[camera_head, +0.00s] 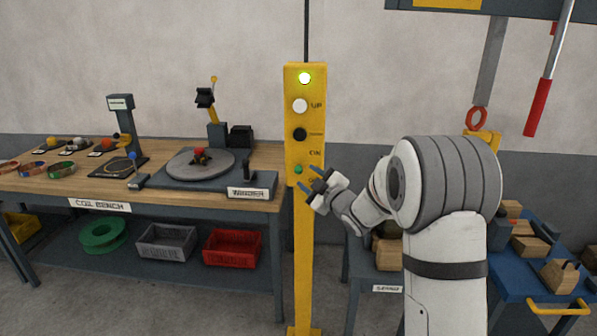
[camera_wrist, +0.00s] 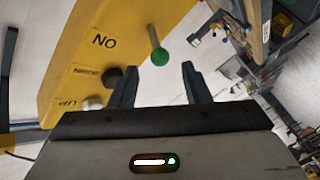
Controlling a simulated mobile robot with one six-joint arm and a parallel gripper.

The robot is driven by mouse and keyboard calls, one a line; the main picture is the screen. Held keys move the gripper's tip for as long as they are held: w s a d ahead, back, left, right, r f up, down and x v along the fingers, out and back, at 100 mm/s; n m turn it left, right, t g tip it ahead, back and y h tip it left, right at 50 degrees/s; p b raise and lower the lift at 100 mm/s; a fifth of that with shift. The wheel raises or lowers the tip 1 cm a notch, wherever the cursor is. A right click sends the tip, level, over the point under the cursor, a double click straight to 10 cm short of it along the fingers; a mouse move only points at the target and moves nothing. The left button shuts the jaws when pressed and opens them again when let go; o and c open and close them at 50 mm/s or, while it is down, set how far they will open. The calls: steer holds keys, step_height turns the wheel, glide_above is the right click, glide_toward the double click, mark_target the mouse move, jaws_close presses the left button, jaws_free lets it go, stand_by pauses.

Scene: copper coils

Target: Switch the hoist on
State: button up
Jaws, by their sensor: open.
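Below the lamp are a white UP button (camera_head: 300,106) and a black button (camera_head: 299,134). Near the ON label (camera_wrist: 103,40) a thin lever ends in a green knob (camera_wrist: 160,57), small in the head view (camera_head: 298,170). Which way the lever is set I cannot tell. My gripper (camera_head: 308,178) is open and empty. In the wrist view the knob lies between its fingertips (camera_wrist: 160,68), touch unclear.
The coil bench (camera_head: 225,200) with a winder (camera_head: 200,165) and coils stands left of the box. A blue table (camera_head: 520,285) with wooden blocks is at right. A red-handled lever (camera_head: 538,108) and a hook (camera_head: 477,120) hang at upper right.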

mark_target(301, 172)
steer(key=p+x, duration=0.1)
steer(key=x, duration=0.5)
steer(key=shift+w+a, duration=0.1)
steer(key=shift+w, duration=0.1)
